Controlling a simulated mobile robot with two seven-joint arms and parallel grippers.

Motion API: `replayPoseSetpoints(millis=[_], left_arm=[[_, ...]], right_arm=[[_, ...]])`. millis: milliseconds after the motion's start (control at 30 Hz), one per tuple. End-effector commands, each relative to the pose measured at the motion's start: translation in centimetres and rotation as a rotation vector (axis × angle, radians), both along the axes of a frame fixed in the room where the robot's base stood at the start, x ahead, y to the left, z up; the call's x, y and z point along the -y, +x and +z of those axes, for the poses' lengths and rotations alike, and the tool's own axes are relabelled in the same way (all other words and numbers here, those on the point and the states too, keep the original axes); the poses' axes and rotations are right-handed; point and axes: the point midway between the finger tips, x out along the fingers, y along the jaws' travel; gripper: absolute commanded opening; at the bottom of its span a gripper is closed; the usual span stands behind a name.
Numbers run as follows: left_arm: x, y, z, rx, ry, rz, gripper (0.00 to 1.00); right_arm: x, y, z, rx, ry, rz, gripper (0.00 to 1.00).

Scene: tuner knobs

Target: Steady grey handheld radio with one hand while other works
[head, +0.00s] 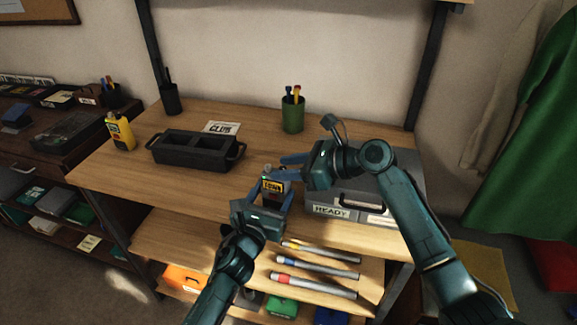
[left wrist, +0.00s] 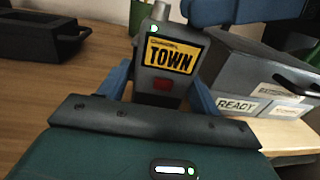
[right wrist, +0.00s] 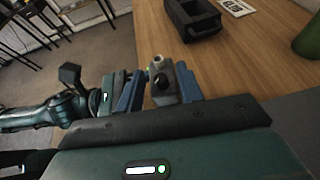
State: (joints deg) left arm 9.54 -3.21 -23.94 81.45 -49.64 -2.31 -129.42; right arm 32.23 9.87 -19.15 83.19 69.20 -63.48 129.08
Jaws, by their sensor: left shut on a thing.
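The grey handheld radio (head: 272,184) stands upright over the front part of the bench, with a yellow TOWN label and a red button in the left wrist view (left wrist: 168,65). My left gripper (head: 272,193) is shut on its sides from the front. My right gripper (head: 284,167) is beside the radio's top, its fingers apart. In the right wrist view the radio's top (right wrist: 161,85) shows a dark knob and a pale stub between the blue fingers. I cannot tell whether the right fingers touch it.
A black two-compartment tray (head: 192,150), a yellow handheld device (head: 121,133), a card (head: 222,127) and a green pen cup (head: 293,113) are on the bench. A grey box labelled READY (head: 330,211) stands close at the right. Markers (head: 318,267) lie on the shelf below.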

Motion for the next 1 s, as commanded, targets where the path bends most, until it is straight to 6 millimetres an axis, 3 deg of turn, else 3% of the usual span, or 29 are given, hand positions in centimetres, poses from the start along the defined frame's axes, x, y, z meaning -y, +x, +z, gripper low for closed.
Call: replayPoseSetpoints(millis=[133, 567, 1000], left_arm=[[0.04, 0.03, 0.15, 0.003, -0.001, -0.001, 0.32], [0.03, 0.03, 0.15, 0.003, -0.001, -0.001, 0.32], [0.03, 0.03, 0.17, 0.003, -0.001, -0.001, 0.32]], right_arm=[[0.02, 0.0, 0.03, 0.0, 0.0, 0.0, 0.35], [0.07, -0.01, 0.03, 0.0, 0.0, -0.001, 0.0], [0.13, 0.19, -0.05, -0.004, -0.004, 0.051, 0.0]])
